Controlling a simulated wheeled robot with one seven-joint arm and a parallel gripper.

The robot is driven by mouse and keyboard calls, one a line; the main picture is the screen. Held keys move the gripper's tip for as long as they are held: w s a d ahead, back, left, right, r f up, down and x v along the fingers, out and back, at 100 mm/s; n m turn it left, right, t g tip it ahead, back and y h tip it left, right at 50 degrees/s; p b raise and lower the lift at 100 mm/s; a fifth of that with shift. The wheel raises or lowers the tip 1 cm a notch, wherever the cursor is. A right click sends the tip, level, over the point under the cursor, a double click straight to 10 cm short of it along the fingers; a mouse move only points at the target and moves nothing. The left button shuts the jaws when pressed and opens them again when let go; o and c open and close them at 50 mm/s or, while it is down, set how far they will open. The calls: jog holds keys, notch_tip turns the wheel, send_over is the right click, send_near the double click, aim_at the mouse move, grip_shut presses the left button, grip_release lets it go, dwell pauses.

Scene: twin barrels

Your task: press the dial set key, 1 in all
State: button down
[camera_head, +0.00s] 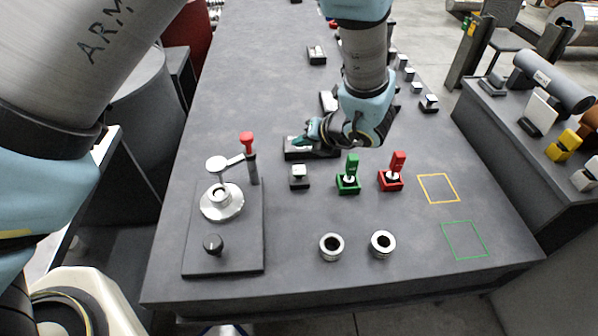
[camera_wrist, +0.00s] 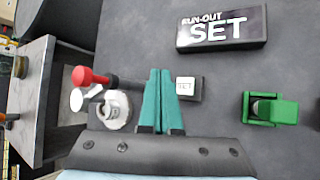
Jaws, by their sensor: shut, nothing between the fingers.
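The set key (camera_head: 299,176) is a small dark block with a pale cap, standing on the grey bench in the head view. In the wrist view the key (camera_wrist: 185,87) has "SET" on its cap and appears just right of my fingertips. A black plate (camera_wrist: 222,28) reading "RUN-OUT SET" lies beyond it. My gripper (camera_head: 298,142) has teal fingers, shut and empty. In the head view they appear in front of the plate, up from the key. The fingers (camera_wrist: 158,72) also show in the wrist view. I cannot tell their exact height above the bench.
A silver fixture with a red-knobbed lever (camera_head: 248,142) stands on a dark base at left. A green block (camera_head: 348,182) and a red block (camera_head: 391,180) stand right of the key. Two metal rings (camera_head: 331,246) sit near the front. The bench between is clear.

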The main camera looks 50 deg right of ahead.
aim_at(301, 173)
notch_tip(301, 173, down, 7)
jog(key=b, duration=0.4)
jog(key=shift+r, duration=0.15)
dwell(1.7)
jog(key=shift+f+b, duration=0.4)
jog(key=shift+f+b, duration=0.35)
jog(key=shift+f, duration=0.25)
dwell(0.6)
jog(key=shift+r, duration=0.1)
jog(key=shift+r+p, duration=0.8)
jog(key=shift+r, duration=0.15)
notch_tip(301, 173, up, 5)
jog(key=p, duration=0.4)
